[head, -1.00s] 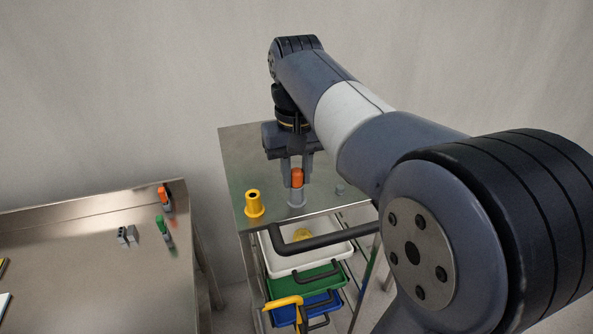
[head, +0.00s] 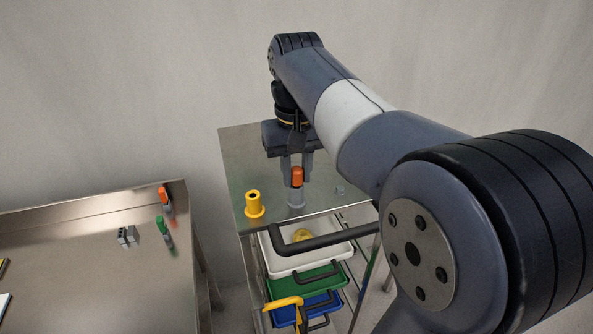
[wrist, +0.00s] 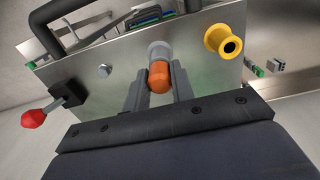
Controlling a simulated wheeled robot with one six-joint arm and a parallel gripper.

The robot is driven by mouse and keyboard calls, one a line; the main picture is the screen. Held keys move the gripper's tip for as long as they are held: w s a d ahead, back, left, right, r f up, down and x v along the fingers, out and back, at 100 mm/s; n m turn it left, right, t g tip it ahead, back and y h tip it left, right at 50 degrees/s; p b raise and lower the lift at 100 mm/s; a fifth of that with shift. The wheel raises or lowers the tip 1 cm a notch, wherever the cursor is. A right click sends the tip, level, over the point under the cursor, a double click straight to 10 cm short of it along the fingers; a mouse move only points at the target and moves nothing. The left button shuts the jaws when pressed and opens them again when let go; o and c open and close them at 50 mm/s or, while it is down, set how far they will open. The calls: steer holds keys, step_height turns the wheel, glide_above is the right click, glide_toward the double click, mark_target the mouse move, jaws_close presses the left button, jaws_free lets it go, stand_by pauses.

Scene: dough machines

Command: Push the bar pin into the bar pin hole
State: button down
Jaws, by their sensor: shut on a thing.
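An orange-topped pin (head: 297,174), which I take for the bar pin, stands upright over the steel top of a trolley (head: 240,160). My gripper (head: 297,181) points down and is shut on the orange part. In the wrist view the orange end (wrist: 160,78) sits between the two fingers (wrist: 159,90). A grey round collar (head: 296,198) is directly below the orange part, close to the trolley top. I cannot tell whether it is part of the pin or a socket. A yellow flanged piece with an open round hole (head: 254,204) stands to the left. No other hole is clearly visible.
A small grey bolt head (head: 340,190) is right of the pin. The wrist view shows a red knob on a black block (wrist: 33,118). White, green and blue trays (head: 318,262) hang below the front edge. A steel table (head: 90,260) with small parts stands left.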

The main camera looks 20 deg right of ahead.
steer(key=shift+r, duration=0.1)
steer(key=shift+r, duration=2.3)
step_height(320, 180, up, 6)
steer(key=shift+r, duration=0.15)
steer(key=shift+a, duration=0.1)
